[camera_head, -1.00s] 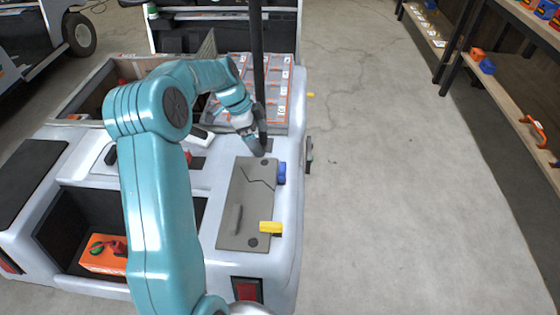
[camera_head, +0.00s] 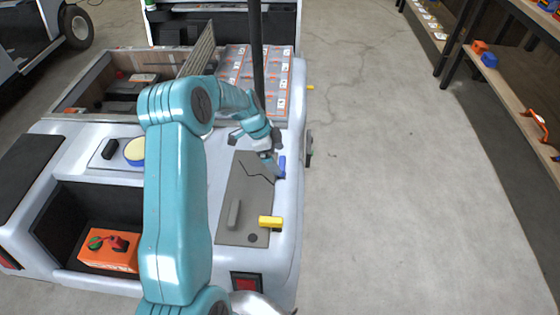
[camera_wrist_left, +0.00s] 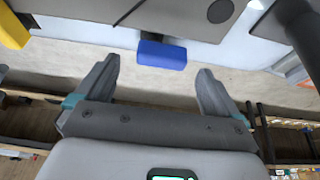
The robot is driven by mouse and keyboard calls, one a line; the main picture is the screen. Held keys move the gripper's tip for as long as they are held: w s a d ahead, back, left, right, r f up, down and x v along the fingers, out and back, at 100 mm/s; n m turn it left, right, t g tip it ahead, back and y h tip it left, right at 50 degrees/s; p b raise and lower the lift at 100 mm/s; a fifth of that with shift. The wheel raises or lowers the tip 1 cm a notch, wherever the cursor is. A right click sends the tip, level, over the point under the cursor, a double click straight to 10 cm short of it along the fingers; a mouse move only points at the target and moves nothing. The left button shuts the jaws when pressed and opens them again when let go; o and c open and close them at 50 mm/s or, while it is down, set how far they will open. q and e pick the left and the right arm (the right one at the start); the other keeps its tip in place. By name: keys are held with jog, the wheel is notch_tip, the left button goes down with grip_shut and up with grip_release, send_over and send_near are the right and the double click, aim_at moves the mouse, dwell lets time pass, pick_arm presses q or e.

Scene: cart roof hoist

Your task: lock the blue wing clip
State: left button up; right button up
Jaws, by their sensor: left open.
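The blue wing clip (camera_head: 282,166) sits on the right edge of the grey cracked panel (camera_head: 236,205) on the cart's white body. In the left wrist view the clip (camera_wrist_left: 162,54) is a blue block on a dark mount, ahead of the space between the fingers. My left gripper (camera_head: 272,166) is over the panel close beside the clip. In the left wrist view its fingers (camera_wrist_left: 158,74) are spread and empty, with no visible contact with the clip. Its jaws partly cover the clip's surroundings in the head view. My right gripper is not seen.
A yellow clip (camera_head: 270,221) is on the same panel edge, nearer me. A dark upright pole (camera_head: 257,60) stands just beyond the gripper. Behind are trays of small compartments (camera_head: 290,90). An orange box (camera_head: 108,262) sits in the cart's recess. The floor to the right is clear.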

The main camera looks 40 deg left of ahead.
aim_at(281, 163)
pick_arm(q)
jog(key=shift+x, duration=1.7)
jog(key=shift+f, duration=0.1)
jog(key=c, duration=1.1)
jog(key=shift+o, duration=0.3)
jog(key=shift+a, duration=0.1)
